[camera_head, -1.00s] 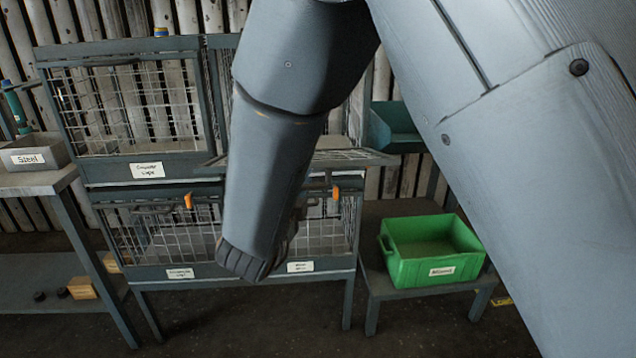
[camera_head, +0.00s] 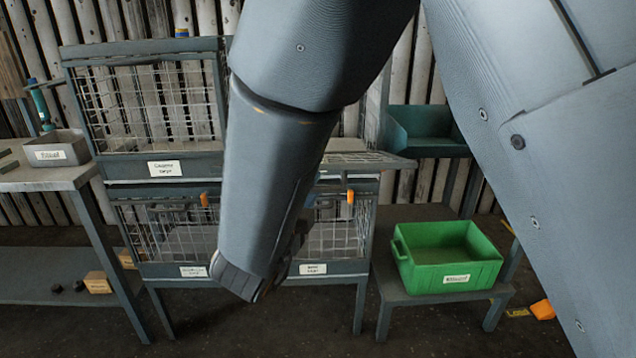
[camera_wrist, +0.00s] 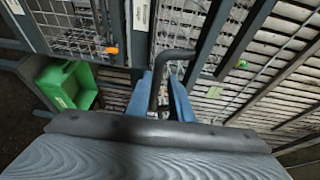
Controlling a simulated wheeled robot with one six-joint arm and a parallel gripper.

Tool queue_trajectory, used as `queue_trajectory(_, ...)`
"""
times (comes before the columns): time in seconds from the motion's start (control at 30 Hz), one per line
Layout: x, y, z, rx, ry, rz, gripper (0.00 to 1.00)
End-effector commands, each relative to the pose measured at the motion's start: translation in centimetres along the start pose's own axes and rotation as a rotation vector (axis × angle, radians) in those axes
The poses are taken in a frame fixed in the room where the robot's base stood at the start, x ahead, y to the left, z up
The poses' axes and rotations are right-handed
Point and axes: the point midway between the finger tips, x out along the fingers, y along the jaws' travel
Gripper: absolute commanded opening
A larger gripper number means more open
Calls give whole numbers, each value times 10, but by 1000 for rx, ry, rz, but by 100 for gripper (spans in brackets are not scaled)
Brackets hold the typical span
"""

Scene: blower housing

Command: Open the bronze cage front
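The cage rack has wire compartments in two rows. The upper right front (camera_head: 362,158) sticks out nearly level from the rack. The upper left front (camera_head: 150,105) and the lower fronts stand upright. Labels (camera_head: 313,269) are too small to read surely, so I cannot tell which is bronze. In the wrist view, the two blue fingers of my gripper (camera_wrist: 162,92) lie either side of a dark bent handle (camera_wrist: 157,88). Whether they press on it I cannot tell. In the head view my arm hides the gripper and part of the rack.
A green bin (camera_head: 445,243) stands on a low stand right of the rack; it also shows in the wrist view (camera_wrist: 72,84). A teal bin (camera_head: 425,125) is behind it. A grey table (camera_head: 50,177) with a labelled tray (camera_head: 62,150) stands left. An orange object (camera_head: 543,309) lies on the floor.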

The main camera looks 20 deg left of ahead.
Motion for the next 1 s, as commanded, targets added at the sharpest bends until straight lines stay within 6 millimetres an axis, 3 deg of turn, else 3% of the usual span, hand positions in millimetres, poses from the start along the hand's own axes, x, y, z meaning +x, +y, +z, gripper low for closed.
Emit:
queue_trajectory(0.23,-31,0,1,1,-3,-1,18)
queue_trajectory(0.67,-36,-1,0,1,0,-1,18)
queue_trajectory(1.0,-56,-2,0,-1,-1,0,18)
